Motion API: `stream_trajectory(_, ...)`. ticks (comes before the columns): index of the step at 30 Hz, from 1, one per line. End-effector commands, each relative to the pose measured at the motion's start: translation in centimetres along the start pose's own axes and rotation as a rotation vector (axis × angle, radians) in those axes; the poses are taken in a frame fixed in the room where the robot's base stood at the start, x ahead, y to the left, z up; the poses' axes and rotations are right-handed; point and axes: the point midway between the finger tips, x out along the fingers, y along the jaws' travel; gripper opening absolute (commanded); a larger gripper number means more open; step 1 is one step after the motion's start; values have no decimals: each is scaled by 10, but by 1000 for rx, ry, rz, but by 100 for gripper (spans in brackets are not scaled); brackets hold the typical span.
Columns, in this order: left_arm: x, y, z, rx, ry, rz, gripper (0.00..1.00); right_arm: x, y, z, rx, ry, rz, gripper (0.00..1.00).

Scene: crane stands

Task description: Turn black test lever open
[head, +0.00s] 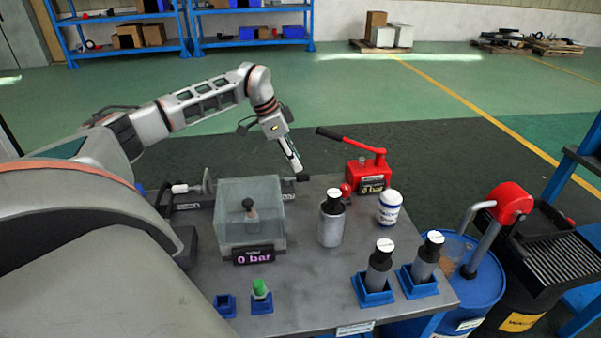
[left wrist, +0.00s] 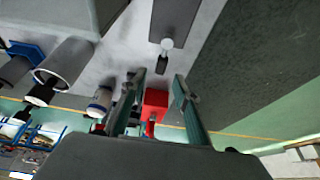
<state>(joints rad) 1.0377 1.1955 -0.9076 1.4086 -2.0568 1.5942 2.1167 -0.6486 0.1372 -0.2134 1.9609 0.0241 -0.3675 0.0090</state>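The black test lever (head: 303,177) is a short dark handle at the back edge of the grey table, just right of the clear test box (head: 250,215). In the left wrist view the lever (left wrist: 163,62) shows as a black grip on a pale round pivot, ahead of the fingertips. My left gripper (head: 297,168) reaches down from behind, just above the lever. The left wrist view shows its two fingers (left wrist: 160,88) apart with nothing held between them. Whether a finger touches the lever I cannot tell. My right gripper is not in view.
A red hand pump (head: 368,175) with a raised handle stands right of the lever. A grey cylinder (head: 332,222) and white bottle (head: 390,208) stand nearby. The test box display (head: 253,257) reads 0 bar. Blue stands (head: 374,292) hold cylinders at the front right.

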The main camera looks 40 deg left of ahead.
Motion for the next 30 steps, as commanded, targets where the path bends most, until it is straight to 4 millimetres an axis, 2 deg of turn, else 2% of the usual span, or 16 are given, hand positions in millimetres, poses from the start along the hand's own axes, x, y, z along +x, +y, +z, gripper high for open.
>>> stream_trajectory(3,22,1,0,1,-2,4,31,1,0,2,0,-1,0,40)
stream_trajectory(9,48,1,1,0,-2,3,31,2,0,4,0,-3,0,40)
stream_trajectory(14,56,0,0,0,-1,2,31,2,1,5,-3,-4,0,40)
stream_trajectory(22,57,0,0,0,-1,1,31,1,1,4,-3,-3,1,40)
stream_trajectory(25,57,0,0,0,-1,1,5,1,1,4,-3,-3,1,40)
stream_trajectory(26,57,0,0,0,-1,1,0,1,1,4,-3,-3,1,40)
stream_trajectory(30,57,0,0,0,-1,1,0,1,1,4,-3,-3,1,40)
